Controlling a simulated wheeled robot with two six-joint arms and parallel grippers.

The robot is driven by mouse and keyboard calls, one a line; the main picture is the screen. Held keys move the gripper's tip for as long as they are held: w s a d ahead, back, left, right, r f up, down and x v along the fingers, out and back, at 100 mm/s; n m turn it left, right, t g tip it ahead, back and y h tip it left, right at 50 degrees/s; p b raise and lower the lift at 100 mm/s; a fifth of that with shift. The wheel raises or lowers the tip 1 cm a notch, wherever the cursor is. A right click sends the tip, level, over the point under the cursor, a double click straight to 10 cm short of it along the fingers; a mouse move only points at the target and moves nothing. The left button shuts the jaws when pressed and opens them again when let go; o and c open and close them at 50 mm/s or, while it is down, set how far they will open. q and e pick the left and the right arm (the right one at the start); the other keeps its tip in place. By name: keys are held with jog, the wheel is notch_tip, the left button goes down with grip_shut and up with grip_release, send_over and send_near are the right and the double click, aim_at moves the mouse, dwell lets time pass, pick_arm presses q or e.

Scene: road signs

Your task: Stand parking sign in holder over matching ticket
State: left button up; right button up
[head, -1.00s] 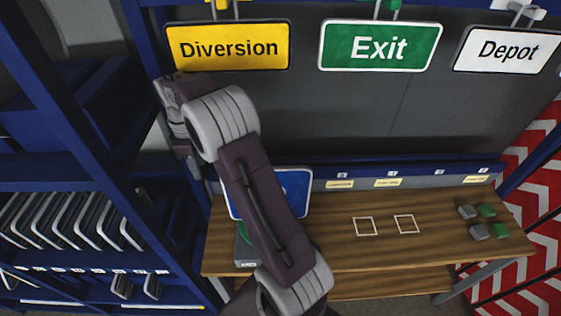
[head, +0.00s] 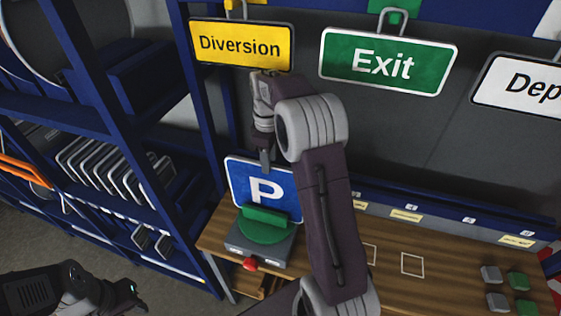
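The blue parking sign (head: 248,187) with a white P stands nearly upright at the left end of the workbench. Its lower edge is behind a green bar on a green disc (head: 262,232), which sits on a grey base box (head: 275,252). My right gripper (head: 264,163) points down at the sign's top edge; its fingers are too small and edge-on to tell whether they grip it. My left gripper (head: 128,297) is low at the bottom left, away from the bench. Small pale tickets (head: 405,215) lie along the back rail; their print is unreadable.
A red button (head: 250,264) is on the base's front. White outlined squares (head: 412,264) mark the bench; grey and green blocks (head: 497,301) stand at right. Diversion (head: 240,46), Exit (head: 388,62) and Depot (head: 520,85) signs hang above. A blue rack (head: 110,170) stands left.

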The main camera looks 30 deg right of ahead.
aim_at(267, 176)
jog(key=shift+w+a+f, duration=0.1)
jog(key=shift+w+a, duration=0.1)
jog(key=shift+w+a+f+p, duration=0.15)
jog(key=shift+f, duration=0.45)
jog(key=shift+w+a+f+p, duration=0.1)
jog(key=shift+a+f+p, duration=0.05)
jog(key=shift+f, duration=0.4)
jog(key=f, duration=0.3)
jog(key=f+p, duration=0.1)
jog(key=shift+s+d+f, duration=0.25)
jog(key=shift+d+f, duration=0.1)
jog(key=shift+f, duration=0.2)
pick_arm(q)
jog(key=shift+w+a+r, duration=0.3)
jog(key=shift+w+r, duration=0.05)
jog(key=shift+r, duration=0.3)
pick_arm(e)
jog(key=shift+w+a, duration=0.15)
jog(key=shift+a, duration=0.05)
jog(key=shift+d, duration=0.1)
grip_shut()
pick_arm(q)
jog(key=shift+r, duration=0.1)
pick_arm(e)
jog(key=shift+r, duration=0.15)
